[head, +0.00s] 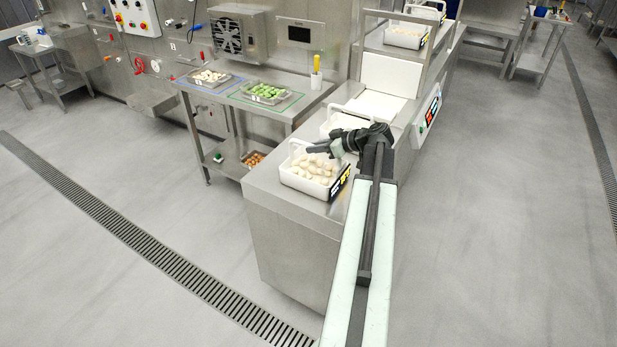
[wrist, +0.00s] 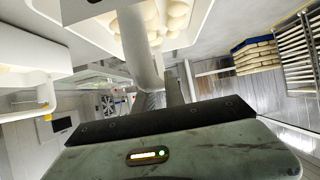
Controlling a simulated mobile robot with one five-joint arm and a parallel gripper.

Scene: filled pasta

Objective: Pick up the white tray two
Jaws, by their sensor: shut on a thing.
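A white tray (head: 303,185) with pale filled pasta stands at the near end of the steel counter. My gripper (head: 318,150) is over its back edge, by its raised white handle, and is shut on the tray. The exact contact is hidden by the gripper and arm. A second white tray (head: 328,127) is right behind it, partly covered by my arm. I cannot tell if the tray is clear of the counter.
More white trays (head: 403,40) stand farther along the steel line, behind an upright frame. A side table (head: 243,105) on the left holds a tray of pale pieces and a tray of green pieces (head: 263,92). Open floor (head: 480,230) lies on the right.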

